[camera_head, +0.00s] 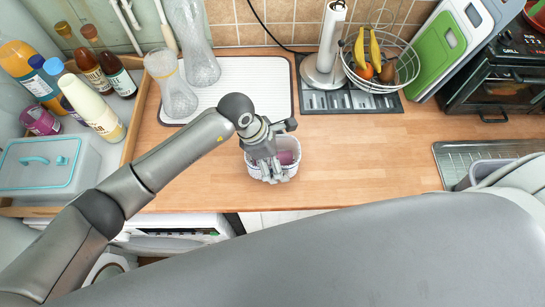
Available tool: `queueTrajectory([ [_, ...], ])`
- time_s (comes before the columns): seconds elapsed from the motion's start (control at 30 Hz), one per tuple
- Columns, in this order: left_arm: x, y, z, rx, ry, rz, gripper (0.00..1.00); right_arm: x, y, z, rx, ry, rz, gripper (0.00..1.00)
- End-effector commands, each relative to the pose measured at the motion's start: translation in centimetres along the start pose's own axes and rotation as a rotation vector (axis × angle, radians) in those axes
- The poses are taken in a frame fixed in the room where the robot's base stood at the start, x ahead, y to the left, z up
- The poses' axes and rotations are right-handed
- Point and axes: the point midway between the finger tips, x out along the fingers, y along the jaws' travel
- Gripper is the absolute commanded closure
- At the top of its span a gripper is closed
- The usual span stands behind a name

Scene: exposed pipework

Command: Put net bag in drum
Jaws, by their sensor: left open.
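A small white, open-topped, mesh-like holder (296,170) stands on the wooden counter near its front edge, with something pink-purple (286,157) inside. I cannot tell whether either is the net bag. My left gripper (275,179) is open, pointing down over the holder's left part and hiding some of it; contact is unclear. A white appliance with a control panel (180,231) is under the counter at lower left. A rounded part (106,268) shows beside it, partly behind my left arm; I cannot make out a drum there. My right gripper is out of view.
A white ribbed mat (250,85) with glass vases (178,98) is behind the gripper. Bottles (92,105) and a lidded box (40,165) crowd the left. A fruit basket (380,62), oven (500,75) and metal drainer (460,155) stand right. The counter's middle right is clear.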

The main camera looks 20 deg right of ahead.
Motion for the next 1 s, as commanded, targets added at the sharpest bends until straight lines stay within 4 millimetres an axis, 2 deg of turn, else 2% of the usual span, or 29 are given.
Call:
queueTrajectory([
  [0.27,0.22,0.0,-0.12,0.001,0.0,0.0,0.0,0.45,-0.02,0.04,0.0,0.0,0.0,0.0],
  [0.47,0.16,-0.02,-0.09,0.0,0.001,-0.001,0.26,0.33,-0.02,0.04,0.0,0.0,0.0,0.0],
  [0.53,0.18,-0.03,-0.11,0.0,0.001,-0.001,0.3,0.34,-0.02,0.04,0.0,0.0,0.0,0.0],
  [1.0,0.12,-0.15,-0.08,-0.002,0.002,-0.004,0.31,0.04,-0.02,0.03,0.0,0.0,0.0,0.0],
])
